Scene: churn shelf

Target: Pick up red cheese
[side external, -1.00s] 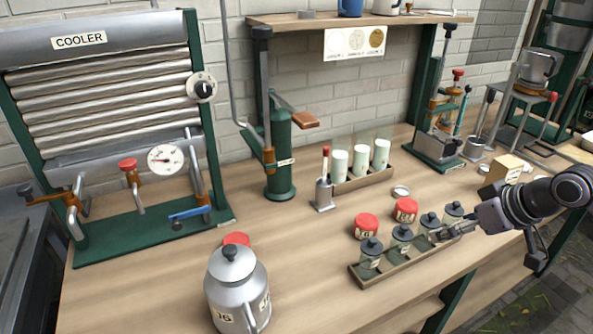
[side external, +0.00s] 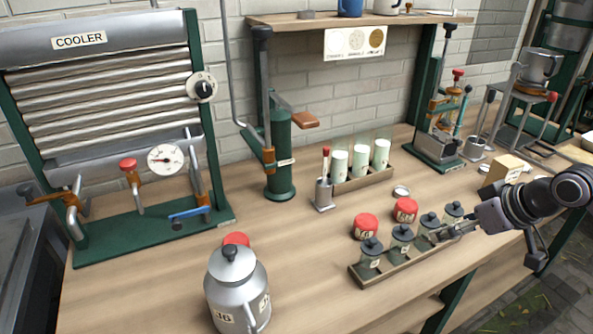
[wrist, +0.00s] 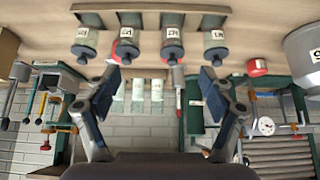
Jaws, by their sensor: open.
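Two red cheeses, round with pale labels, sit on the bench behind the jar rack in the side external view: the left one (side external: 366,227) and the right one (side external: 405,210). A third red cheese (side external: 236,239) is mostly hidden behind the milk can; it also shows in the wrist view (wrist: 257,67). My gripper (side external: 443,237) is beside the right end of the rack, apart from the cheeses. In the wrist view, its fingers (wrist: 160,82) are spread apart with nothing held between them. There the two cheeses behind the rack are partly hidden by jars.
A wooden rack (side external: 362,284) of dark-lidded jars stands in front of two cheeses. A metal milk can (side external: 237,290) stands front left. A tray of white-filled glasses (side external: 352,183) and a green pump (side external: 279,160) stand behind. Bare bench lies between can and rack.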

